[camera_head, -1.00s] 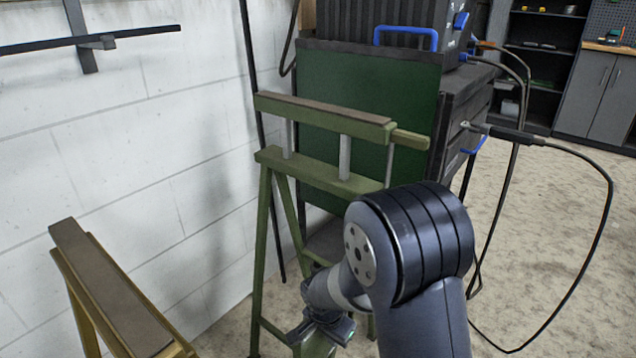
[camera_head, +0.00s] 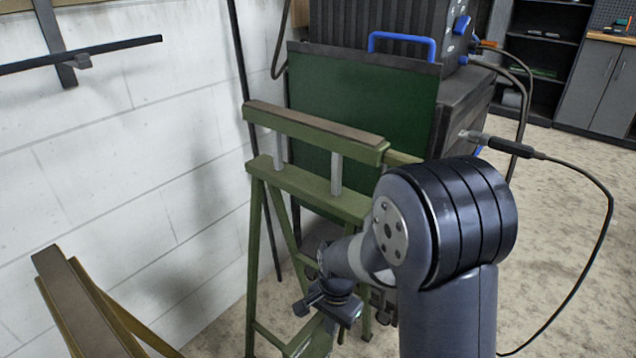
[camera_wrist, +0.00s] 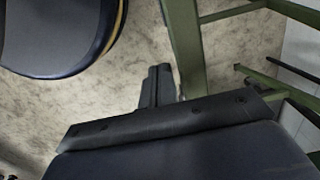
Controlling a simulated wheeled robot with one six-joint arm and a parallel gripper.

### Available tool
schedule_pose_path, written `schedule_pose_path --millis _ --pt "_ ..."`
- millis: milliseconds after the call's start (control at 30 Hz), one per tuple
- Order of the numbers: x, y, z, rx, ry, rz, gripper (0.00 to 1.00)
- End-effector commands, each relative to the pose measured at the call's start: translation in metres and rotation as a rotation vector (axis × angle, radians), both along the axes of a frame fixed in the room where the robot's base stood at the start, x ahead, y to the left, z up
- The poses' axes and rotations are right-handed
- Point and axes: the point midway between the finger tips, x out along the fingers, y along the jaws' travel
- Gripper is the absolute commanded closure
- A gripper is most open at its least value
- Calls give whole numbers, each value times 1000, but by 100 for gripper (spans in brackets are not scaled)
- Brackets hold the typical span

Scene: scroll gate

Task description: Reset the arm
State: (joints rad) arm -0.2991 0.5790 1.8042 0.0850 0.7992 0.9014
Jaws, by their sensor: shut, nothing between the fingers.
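My arm is folded in front of the camera in the head view, with its large dark joint at the lower right. My gripper (camera_wrist: 158,84) shows in the wrist view with its two dark fingers together and nothing between them, over the sandy floor. In the head view the wrist end of my arm hangs low in front of the green trestle (camera_head: 310,188). The fingertips are hard to make out there. Green trestle legs (camera_wrist: 187,45) also show right of my fingers in the wrist view, apart from them.
A second trestle (camera_head: 75,300) stands at the lower left. A green panel (camera_head: 350,105) and a dark cabinet (camera_head: 468,105) stand behind the green trestle. A black cable (camera_head: 598,235) loops at the right. A white block wall (camera_head: 120,170) bounds the left. Floor at right is open.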

Motion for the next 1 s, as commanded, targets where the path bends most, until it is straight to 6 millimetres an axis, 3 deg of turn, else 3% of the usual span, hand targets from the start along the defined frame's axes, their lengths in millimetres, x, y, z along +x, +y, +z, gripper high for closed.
schedule_pose_path --millis 100,200,433,1000 --pt "4 -3 2 50 66 -5 100" --pt "5 -4 26 53 68 1 100" --pt "8 -7 52 51 68 1 100" --pt "8 -9 57 50 69 0 100"
